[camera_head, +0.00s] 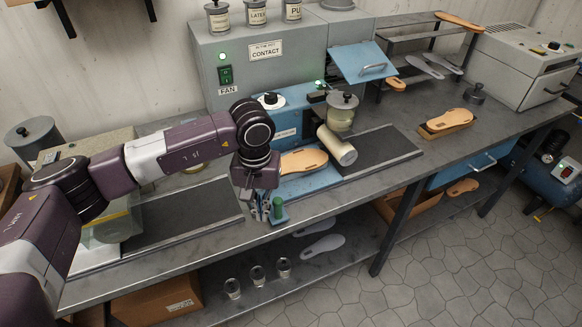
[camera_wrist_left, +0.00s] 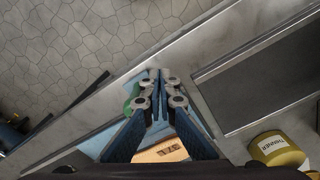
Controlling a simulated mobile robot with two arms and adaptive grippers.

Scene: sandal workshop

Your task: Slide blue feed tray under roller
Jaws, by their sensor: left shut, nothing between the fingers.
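The blue feed tray (camera_head: 300,187) lies on the workbench and carries a tan sole (camera_head: 303,161). It also shows in the left wrist view (camera_wrist_left: 98,143), partly hidden by my fingers, with the sole (camera_wrist_left: 165,152) behind them. A green knob (camera_head: 278,204) stands at the tray's near left corner and shows in the wrist view (camera_wrist_left: 130,92). The cream roller (camera_head: 337,146) is just right of the sole, in front of the blue machine (camera_head: 287,128). My left gripper (camera_head: 262,212) is shut and empty, pointing down right beside the green knob; I cannot tell whether they touch.
A dark belt (camera_head: 375,150) lies right of the roller, and a dark mat (camera_head: 185,215) lies left of my gripper. A yellow tin (camera_wrist_left: 275,148) stands by the mat in the wrist view. The bench's front edge is close to my gripper. Jars (camera_head: 257,272) stand on the lower shelf.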

